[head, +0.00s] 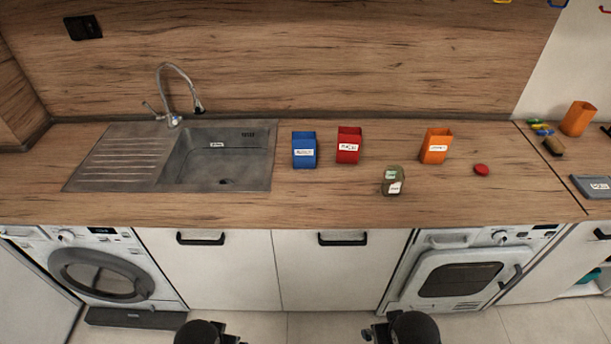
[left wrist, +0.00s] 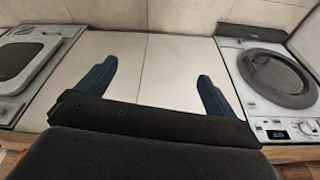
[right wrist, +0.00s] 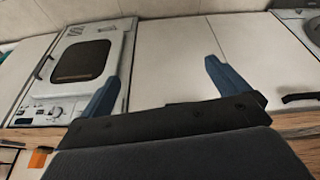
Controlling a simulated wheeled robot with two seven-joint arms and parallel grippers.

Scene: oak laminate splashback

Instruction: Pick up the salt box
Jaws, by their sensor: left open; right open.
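Three open-topped labelled boxes stand upright on the counter in the head view: a blue box (head: 304,152), a red box (head: 348,146) and an orange box (head: 435,146). Their label print is too small to read, so I cannot tell which one is the salt box. My left gripper (left wrist: 156,71) is open and empty, its blue fingers spread wide in the left wrist view. My right gripper (right wrist: 161,71) is also open and empty in the right wrist view. Both are well apart from the boxes; neither wrist view shows the blue or red box.
A greenish jar (head: 392,181) stands near the counter's front, between the red and orange boxes. A red round lid (head: 481,169) lies right of the orange box. A sink (head: 219,158) with a tap (head: 174,92) is at left. Another orange container (head: 577,118) stands far right.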

